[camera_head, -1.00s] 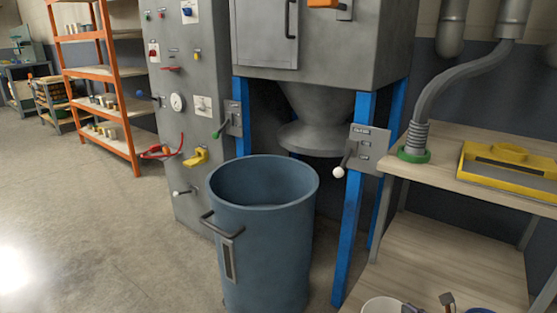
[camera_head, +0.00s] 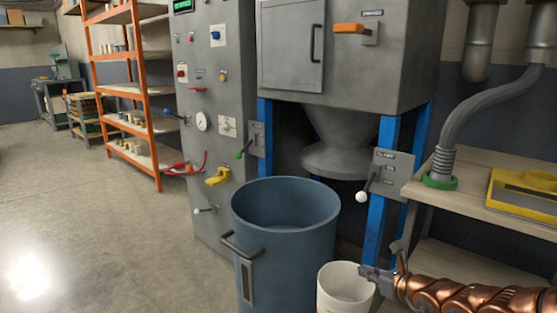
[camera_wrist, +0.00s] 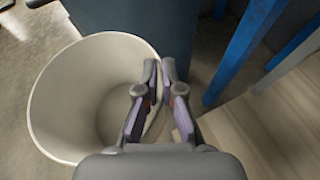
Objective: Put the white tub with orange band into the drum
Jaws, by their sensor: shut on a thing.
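The white tub (camera_head: 338,300) is at the bottom of the head view, just right of the drum and overlapping its outline. Its open top faces up and its inside looks empty; no orange band shows in either view. My gripper (camera_head: 370,274) is shut on the right side of its rim. In the wrist view the tub (camera_wrist: 52,112) fills the left and my gripper (camera_wrist: 160,68) pinches its wall. The drum (camera_head: 275,262) is a large blue open bin with a dark handle; its wall (camera_wrist: 135,15) also shows beyond the tub in the wrist view.
A grey machine cabinet (camera_head: 222,115) with switches stands behind the drum. A hopper cone (camera_head: 342,145) between blue legs (camera_head: 377,225) is behind it. A lever with a white knob (camera_head: 362,196) sticks out near the drum's right. A wooden bench (camera_head: 480,205) is at right. Floor at left is clear.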

